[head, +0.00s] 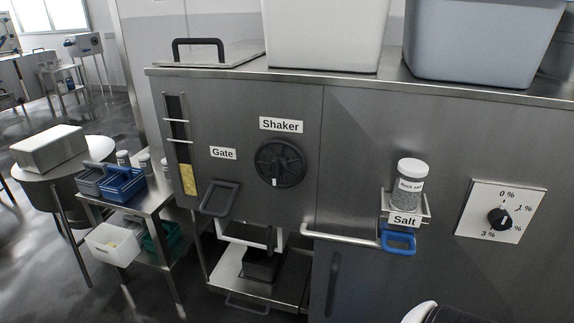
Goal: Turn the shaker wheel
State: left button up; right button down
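The shaker wheel (293,160) is a round black dial on the grey metal front of the machine. It sits below the "Shaker" label (281,125). Its grip bar stands close to upright, with a white mark at the lower end. Nothing touches the wheel. Neither of my grippers can be made out. Only a white and black rounded part, probably of my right arm, shows at the bottom edge, right of centre.
A "Gate" handle (219,198) is left of the wheel. A salt jar (410,178) on a bracket, a blue handle (398,243), a horizontal bar (340,236) and a percent knob (499,219) are to the right. Bins (328,35) stand on top. A side table (151,204) is left.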

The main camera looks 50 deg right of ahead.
aim_at(280, 164)
jog(key=z, duration=1.45)
